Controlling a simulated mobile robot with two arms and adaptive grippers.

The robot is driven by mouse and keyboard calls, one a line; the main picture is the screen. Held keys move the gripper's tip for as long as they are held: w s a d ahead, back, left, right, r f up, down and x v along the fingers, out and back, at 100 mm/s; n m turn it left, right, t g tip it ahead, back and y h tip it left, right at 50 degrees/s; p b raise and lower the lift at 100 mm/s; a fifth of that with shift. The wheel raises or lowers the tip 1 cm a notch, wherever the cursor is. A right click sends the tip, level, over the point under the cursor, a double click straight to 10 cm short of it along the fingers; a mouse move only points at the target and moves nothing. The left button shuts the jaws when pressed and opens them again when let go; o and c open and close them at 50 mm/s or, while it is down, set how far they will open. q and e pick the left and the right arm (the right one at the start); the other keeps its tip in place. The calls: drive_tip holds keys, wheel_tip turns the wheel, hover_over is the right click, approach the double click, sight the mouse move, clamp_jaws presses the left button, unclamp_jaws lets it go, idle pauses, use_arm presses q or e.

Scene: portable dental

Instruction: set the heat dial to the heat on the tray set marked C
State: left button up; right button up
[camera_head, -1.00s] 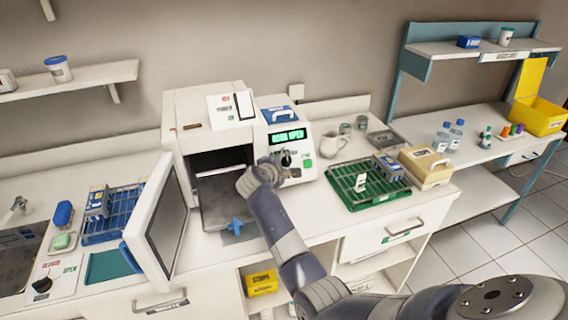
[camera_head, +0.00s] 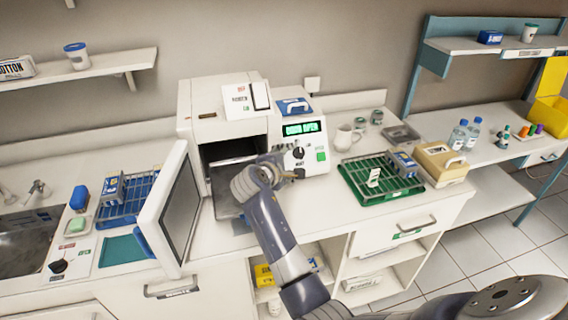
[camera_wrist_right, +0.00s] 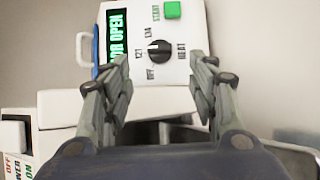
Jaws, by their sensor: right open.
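The heat dial (camera_head: 298,152) is a black knob on the white front panel of the sterilizer (camera_head: 225,119), below its green display (camera_head: 301,129). In the right wrist view the dial (camera_wrist_right: 158,49) has OFF, 121 and 134 around it and HEAT beside it; its exact setting is hard to tell. My right gripper (camera_wrist_right: 160,82) is open and empty, its fingers apart in front of the panel, with the dial in line with the gap. In the head view this gripper (camera_head: 284,172) is just below the dial. A green tray (camera_head: 350,187) holds a small white card and a blue-grey box; its marks are unreadable.
The sterilizer door (camera_head: 178,205) hangs open left of my right arm. A blue wire tray (camera_head: 145,187) stands left of it. A white mug (camera_head: 343,138) and a tan box (camera_head: 442,163) are to the right. A green START button (camera_wrist_right: 172,10) is near the dial.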

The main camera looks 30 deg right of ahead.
drive_tip(key=v, duration=0.3)
drive_tip(key=shift+s+a+r, duration=0.1)
drive_tip(key=shift+s+a, duration=0.05)
drive_tip(key=shift+a, duration=0.05)
idle(0.3)
